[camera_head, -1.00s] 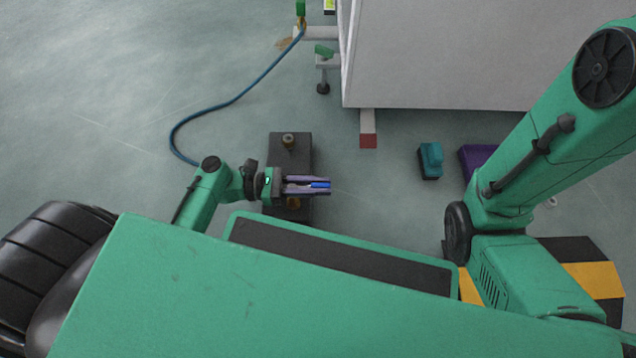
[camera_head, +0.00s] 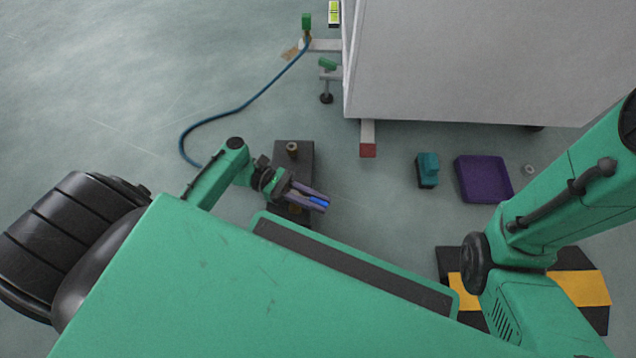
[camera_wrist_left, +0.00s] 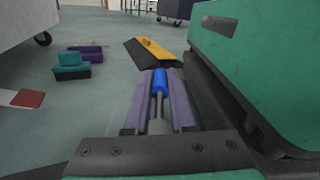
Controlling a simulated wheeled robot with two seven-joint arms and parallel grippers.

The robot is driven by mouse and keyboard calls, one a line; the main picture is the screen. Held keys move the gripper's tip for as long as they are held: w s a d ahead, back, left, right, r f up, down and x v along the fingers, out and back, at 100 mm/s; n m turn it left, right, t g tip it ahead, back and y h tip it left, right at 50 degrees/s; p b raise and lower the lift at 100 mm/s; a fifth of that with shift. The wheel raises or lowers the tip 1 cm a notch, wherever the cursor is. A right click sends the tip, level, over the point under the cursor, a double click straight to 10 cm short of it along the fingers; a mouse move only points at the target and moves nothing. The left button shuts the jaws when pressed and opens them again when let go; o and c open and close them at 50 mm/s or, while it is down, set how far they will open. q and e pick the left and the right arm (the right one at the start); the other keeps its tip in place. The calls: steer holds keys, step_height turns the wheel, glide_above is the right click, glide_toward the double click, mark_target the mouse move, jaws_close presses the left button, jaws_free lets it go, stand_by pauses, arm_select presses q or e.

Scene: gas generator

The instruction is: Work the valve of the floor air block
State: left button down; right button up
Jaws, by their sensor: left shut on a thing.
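The floor air block (camera_head: 294,157) is a dark block on the floor, with a brass fitting (camera_head: 292,149) on its far end. My left gripper (camera_head: 320,200) is over its near end and hides much of it. The gripper's purple fingers are shut on the blue valve handle (camera_head: 318,201). In the left wrist view the blue grip (camera_wrist_left: 160,80) and its thin grey stem lie lengthwise between the fingers. The handle's pivot is hidden. My right arm shows at the right of the head view, but its gripper is out of view.
A white cabinet (camera_head: 450,65) stands beyond, with a red-ended foot (camera_head: 368,150). A teal and black object (camera_head: 428,170) and a purple tray (camera_head: 483,180) lie to the right. A blue hose (camera_head: 235,110) curves left of the block. A yellow-black ramp (camera_head: 585,287) lies near right.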

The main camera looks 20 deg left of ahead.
arm_select(q)
steer(key=shift+s, duration=0.1)
steer(key=c, duration=0.8)
jaws_free()
steer(key=shift+o, duration=0.2)
steer(key=a, duration=1.4)
steer(key=shift+w+f, duration=0.1)
steer(key=shift+w, duration=0.1)
steer(key=shift+a, duration=0.25)
